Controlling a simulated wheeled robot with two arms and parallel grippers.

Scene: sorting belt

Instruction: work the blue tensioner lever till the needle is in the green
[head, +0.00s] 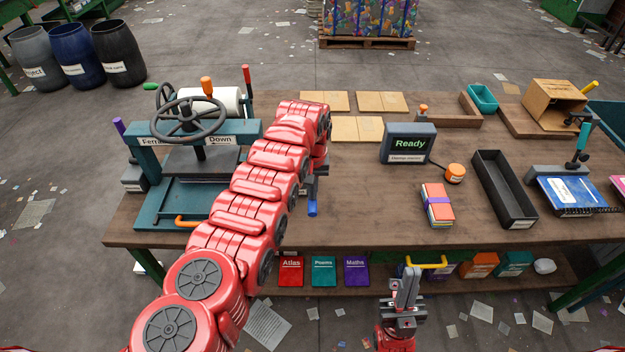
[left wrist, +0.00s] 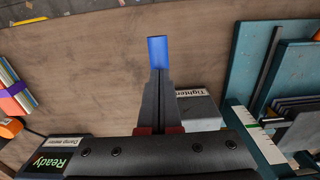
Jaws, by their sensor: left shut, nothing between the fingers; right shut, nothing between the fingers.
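The blue lever (head: 312,207) shows its grip end just right of my left forearm, over the bench top. In the left wrist view the blue grip (left wrist: 158,52) appears right at the tips of my left gripper (left wrist: 160,75), whose fingers are shut with nothing between them. Whether they touch it I cannot tell. A grey block labelled "Tighten" (left wrist: 196,108) lies beside the fingers. In the head view my left gripper (head: 314,185) is mostly hidden behind its arm. My right gripper (head: 408,275) is shut and empty at the bench's front edge.
A teal press (head: 180,205) with a handwheel stands left of my arm. A meter reading "Ready" (head: 408,143), a strapped book stack (head: 437,205) and a black tray (head: 503,190) stand to the right. A yellow handle (head: 427,263) is beside my right gripper. Bench wood between is clear.

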